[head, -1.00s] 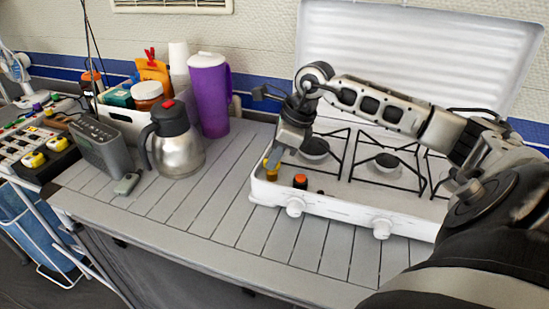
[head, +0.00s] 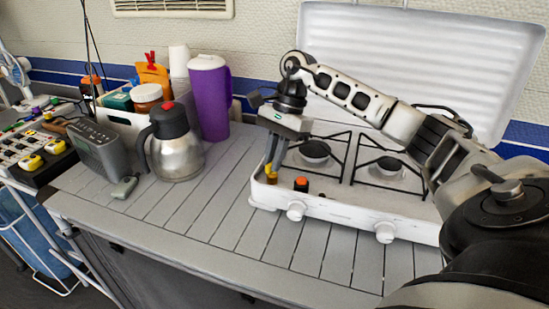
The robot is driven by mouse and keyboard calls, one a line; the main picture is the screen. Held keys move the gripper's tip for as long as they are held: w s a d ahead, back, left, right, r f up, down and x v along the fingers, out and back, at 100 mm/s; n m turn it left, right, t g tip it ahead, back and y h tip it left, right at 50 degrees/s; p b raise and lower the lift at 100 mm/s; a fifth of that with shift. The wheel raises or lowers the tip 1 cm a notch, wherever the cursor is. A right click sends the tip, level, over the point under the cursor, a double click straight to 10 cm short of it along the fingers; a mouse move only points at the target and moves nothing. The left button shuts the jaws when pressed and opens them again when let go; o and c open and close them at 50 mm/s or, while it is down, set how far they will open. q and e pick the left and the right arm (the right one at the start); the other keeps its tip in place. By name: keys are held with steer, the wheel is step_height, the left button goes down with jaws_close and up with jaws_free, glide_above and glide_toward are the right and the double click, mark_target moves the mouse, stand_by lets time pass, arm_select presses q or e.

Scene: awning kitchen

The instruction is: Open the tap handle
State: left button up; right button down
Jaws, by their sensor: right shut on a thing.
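My right gripper (head: 271,172) points down at the left end of the white gas stove (head: 345,212). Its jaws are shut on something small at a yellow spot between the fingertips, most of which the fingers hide. I cannot tell for certain whether this is the tap handle. A small black piece with an orange top (head: 301,184) stands just right of the fingertips, apart from them. White knobs (head: 295,211) are on the stove's front. My left gripper is not in view.
A steel jug (head: 178,157), a purple pitcher (head: 210,97) and a grey radio (head: 99,147) stand left of the stove. The stove's raised lid (head: 420,60) is behind my right arm. The slatted counter (head: 200,215) in front is clear.

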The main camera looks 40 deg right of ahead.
steer(key=n+g, duration=0.1)
steer(key=n, duration=0.2)
steer(key=shift+w+b, duration=0.1)
steer(key=shift+b, duration=0.2)
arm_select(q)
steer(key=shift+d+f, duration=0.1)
arm_select(e)
steer(key=shift+n+g+h, duration=0.3)
steer(key=shift+n, duration=0.5)
steer(key=shift+r, duration=0.1)
steer(key=c, duration=1.5)
jaws_free()
steer(key=shift+o, duration=0.2)
